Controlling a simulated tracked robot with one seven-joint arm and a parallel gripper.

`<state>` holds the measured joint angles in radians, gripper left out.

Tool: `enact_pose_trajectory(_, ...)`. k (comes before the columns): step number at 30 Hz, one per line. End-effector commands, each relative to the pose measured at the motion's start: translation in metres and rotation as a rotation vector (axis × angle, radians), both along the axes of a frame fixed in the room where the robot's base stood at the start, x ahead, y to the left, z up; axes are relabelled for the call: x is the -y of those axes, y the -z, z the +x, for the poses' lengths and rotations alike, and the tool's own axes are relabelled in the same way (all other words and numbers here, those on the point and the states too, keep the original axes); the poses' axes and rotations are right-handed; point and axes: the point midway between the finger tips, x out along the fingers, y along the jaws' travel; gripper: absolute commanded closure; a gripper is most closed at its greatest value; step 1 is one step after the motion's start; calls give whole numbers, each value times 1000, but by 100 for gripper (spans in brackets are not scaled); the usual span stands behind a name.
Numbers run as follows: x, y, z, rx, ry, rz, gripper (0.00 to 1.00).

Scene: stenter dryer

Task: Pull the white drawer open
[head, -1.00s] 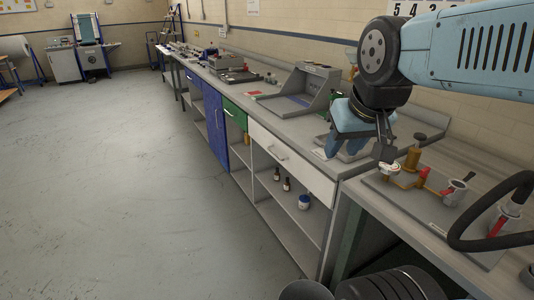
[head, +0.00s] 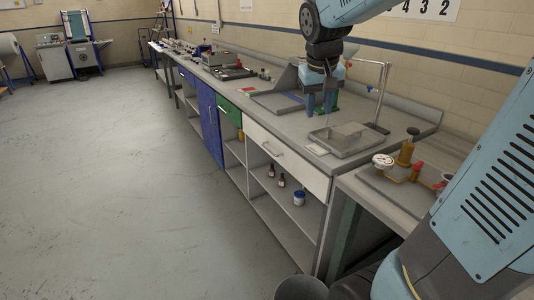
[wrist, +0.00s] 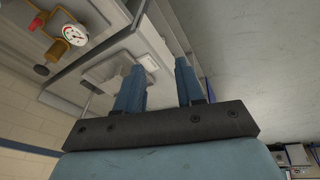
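The white drawer (head: 290,163) sits under the bench top at the near end of the long bench, to the right of a green drawer (head: 229,111). Its front looks flush with the bench, so it appears closed. A bar handle (head: 271,149) is on its front. My gripper (head: 320,114) is above the bench top, behind the drawer front and higher than the handle, with its fingers pointing down. In the wrist view my gripper (wrist: 157,82) shows two blue fingers spread apart with nothing between them. It does not touch the drawer or handle.
A gauge with brass fittings (head: 383,161) is on the nearer bench. Bottles (head: 299,198) stand on the shelf below the drawer. The floor (head: 130,190) in front is clear.

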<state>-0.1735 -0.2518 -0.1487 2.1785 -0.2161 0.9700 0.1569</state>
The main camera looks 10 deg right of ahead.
Motion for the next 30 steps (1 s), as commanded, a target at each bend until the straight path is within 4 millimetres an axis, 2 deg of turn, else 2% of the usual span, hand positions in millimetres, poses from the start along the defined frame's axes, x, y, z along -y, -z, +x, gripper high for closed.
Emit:
enact_pose_trajectory(3, 1, 11, 35, -44, 9, -43, 62)
enact_pose_trajectory(14, 0, 55, 136, -142, 41, -208, 62)
enact_pose_trajectory(21, -8, 95, 198, -188, 53, -344, 62)
enact_pose_trajectory(30, -25, 154, 268, -218, 51, -543, 62)
